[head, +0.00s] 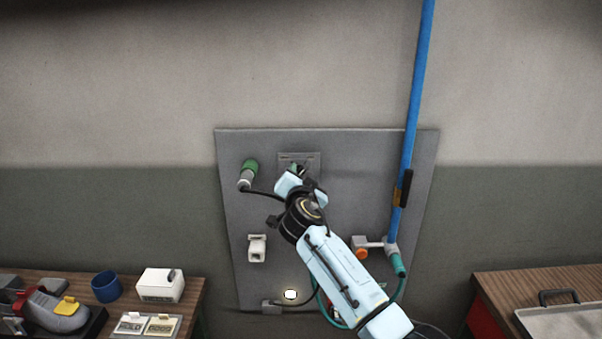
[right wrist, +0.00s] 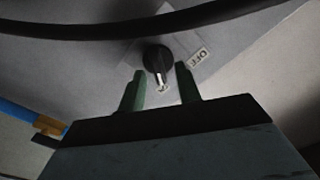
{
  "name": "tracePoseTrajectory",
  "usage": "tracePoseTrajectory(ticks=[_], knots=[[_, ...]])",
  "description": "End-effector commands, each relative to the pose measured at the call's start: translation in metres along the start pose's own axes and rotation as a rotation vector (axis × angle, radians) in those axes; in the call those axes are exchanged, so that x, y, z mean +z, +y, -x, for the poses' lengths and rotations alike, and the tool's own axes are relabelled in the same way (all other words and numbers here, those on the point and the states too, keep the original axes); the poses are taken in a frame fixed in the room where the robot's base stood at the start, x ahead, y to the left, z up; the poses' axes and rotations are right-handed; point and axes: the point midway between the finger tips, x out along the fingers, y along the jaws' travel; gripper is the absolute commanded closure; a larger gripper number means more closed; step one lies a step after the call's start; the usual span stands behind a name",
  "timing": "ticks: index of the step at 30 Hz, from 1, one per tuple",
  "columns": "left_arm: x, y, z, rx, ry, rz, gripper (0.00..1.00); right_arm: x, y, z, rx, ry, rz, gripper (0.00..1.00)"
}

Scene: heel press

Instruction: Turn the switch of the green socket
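A black rotary switch (right wrist: 157,59) with a pale pointer shows in the right wrist view on a grey plate. Its pointer faces a partly hidden label, away from the OFF label (right wrist: 199,57). My right gripper (right wrist: 160,82) is open, with one green finger on each side of the switch's lower part; contact cannot be told. In the head view my right gripper (head: 297,172) is at the grey switch box (head: 312,160) and hides the switch. A green connector (head: 249,168) with a pale end and black cable sits left of that box. My left gripper is out of view.
A grey wall panel (head: 340,143) carries these. A blue pole (head: 413,110), orange knob (head: 361,253) and teal hose (head: 398,264) are at its right, a white socket (head: 257,248) at lower left. In the right wrist view a black cable (right wrist: 100,29) crosses the top.

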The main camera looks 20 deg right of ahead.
Motion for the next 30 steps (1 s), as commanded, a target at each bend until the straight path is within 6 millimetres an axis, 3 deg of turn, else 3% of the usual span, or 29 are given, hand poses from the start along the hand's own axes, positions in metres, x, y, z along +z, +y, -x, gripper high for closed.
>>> tracePoseTrajectory(ticks=[13,21,30], knots=[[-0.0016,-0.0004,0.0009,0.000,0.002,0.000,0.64,0.0001,0.0003,-0.0073,0.000,-0.001,0.000,0.66],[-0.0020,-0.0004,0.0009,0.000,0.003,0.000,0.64,0.0002,0.0003,-0.0071,0.000,-0.001,0.000,1.00],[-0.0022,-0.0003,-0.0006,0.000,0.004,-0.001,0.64,0.0006,0.0004,-0.0070,0.000,-0.001,0.013,1.00]])
